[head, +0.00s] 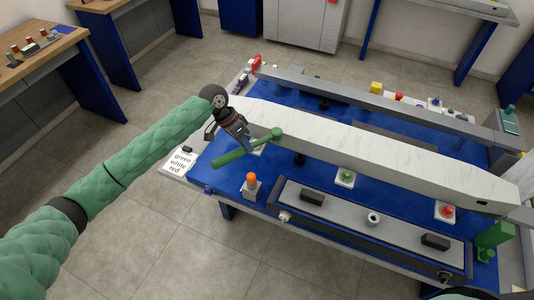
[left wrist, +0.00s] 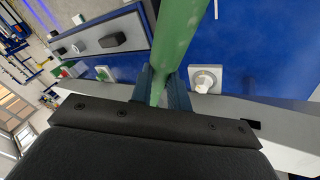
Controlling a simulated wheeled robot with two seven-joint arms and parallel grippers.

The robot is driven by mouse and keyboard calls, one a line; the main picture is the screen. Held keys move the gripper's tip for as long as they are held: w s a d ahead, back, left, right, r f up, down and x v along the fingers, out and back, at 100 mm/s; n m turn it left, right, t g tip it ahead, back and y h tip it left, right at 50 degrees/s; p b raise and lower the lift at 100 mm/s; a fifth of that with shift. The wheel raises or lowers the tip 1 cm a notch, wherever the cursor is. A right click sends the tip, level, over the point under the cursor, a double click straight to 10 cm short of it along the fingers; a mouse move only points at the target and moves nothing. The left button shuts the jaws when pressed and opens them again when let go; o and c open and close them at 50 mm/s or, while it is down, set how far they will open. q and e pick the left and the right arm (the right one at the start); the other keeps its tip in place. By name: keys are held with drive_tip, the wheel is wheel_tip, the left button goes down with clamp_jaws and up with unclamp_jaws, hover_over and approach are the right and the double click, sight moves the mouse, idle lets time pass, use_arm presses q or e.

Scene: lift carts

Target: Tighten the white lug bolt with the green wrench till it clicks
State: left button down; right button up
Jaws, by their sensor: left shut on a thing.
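The green wrench (head: 236,155) is in my left gripper (head: 244,141), which is shut on it. The wrench lies tilted above the blue bench top, its ring end toward the white beam and its handle toward the front left. In the left wrist view the wrench (left wrist: 180,40) runs up between the fingers. The white lug bolt (left wrist: 205,78) stands on a pale square base beside the wrench there, apart from it in the picture. In the head view the bolt is mostly hidden by the wrench and gripper. My right gripper is not in view.
A long white beam (head: 390,160) crosses the bench behind the wrench. A green bolt (head: 346,174) and a red bolt (head: 447,211) stand farther right. An orange-topped post (head: 251,181) and a grey tray (head: 340,212) are in front. A card (head: 181,162) reads green, white, red.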

use_arm(q)
drive_tip(key=w+a+r, duration=0.2)
drive_tip(key=w+a, duration=0.1)
drive_tip(key=a, duration=0.4)
drive_tip(key=shift+w+a+r+n, duration=0.2)
drive_tip(key=shift+w+r+n, duration=0.05)
drive_tip(key=shift+n, duration=0.05)
wheel_tip(320, 180, down, 6)
drive_tip(key=shift+r+b, duration=0.2)
drive_tip(key=shift+b, duration=0.55)
